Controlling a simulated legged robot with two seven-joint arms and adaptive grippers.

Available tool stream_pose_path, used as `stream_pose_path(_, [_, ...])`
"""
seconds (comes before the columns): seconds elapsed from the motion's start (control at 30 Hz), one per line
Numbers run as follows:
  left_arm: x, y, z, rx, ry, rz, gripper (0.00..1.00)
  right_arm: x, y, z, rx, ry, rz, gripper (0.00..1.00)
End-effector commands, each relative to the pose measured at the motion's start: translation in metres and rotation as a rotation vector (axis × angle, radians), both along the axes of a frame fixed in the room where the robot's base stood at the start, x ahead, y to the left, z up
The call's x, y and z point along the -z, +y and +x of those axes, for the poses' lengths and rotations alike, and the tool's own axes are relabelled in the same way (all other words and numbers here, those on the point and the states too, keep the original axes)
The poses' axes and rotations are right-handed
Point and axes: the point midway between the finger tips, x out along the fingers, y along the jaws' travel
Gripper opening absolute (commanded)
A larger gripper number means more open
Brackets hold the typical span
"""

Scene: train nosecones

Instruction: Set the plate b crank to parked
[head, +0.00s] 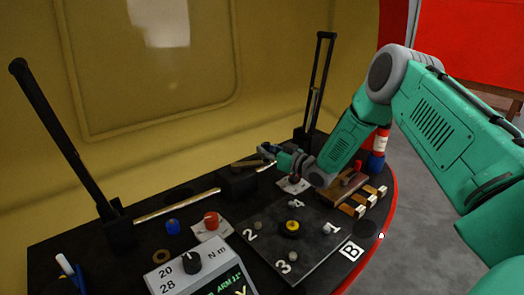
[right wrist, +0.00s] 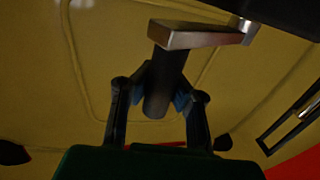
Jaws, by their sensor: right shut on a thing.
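My right gripper (head: 274,154) is at the back of the dark bench, beside a black block (head: 237,182). In the right wrist view the right gripper (right wrist: 168,92) is shut on the dark cylindrical handle of a crank (right wrist: 157,95). The crank's metal arm (right wrist: 200,38) runs from the handle to the right, towards a dark body at the top edge. Plate B (head: 262,247) is a dark plate with numbers 1 to 4, a yellow knob (head: 292,228) and a B label (head: 351,250) beside it. My left gripper is not in view.
A red knob (head: 211,220), a blue knob (head: 173,226) and a grey torque box (head: 200,272) stand left of the plate. Black levers (head: 318,85) rise at the back and far left (head: 62,140). Wooden blocks (head: 360,197) and a red-and-blue bottle (head: 378,150) are at right.

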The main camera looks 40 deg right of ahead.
Motion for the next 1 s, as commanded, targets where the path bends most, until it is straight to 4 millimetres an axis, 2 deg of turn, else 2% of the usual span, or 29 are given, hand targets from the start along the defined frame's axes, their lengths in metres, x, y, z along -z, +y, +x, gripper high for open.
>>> stream_pose_path(0.03, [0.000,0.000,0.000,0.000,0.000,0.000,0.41,-0.003,-0.011,0.000,0.021,-0.007,-0.004,0.00])
stream_pose_path(0.3, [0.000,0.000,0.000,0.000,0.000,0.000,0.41,-0.003,-0.011,0.000,0.021,-0.008,-0.004,0.00])
stream_pose_path(0.4, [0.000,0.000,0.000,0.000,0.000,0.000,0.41,-0.003,-0.010,0.000,0.020,-0.008,-0.004,0.39])
stream_pose_path(0.43, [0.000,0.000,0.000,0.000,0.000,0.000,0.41,-0.003,-0.010,0.000,0.019,-0.008,-0.003,0.41])
stream_pose_path(0.8, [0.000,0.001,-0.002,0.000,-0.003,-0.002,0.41,-0.002,-0.002,-0.001,0.011,-0.001,-0.006,0.41])
stream_pose_path(0.87, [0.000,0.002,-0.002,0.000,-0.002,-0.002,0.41,-0.003,-0.003,-0.004,0.011,-0.002,-0.006,0.41])
stream_pose_path(1.0, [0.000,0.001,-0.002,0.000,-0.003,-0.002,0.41,-0.001,-0.010,-0.025,0.012,0.000,-0.002,0.41])
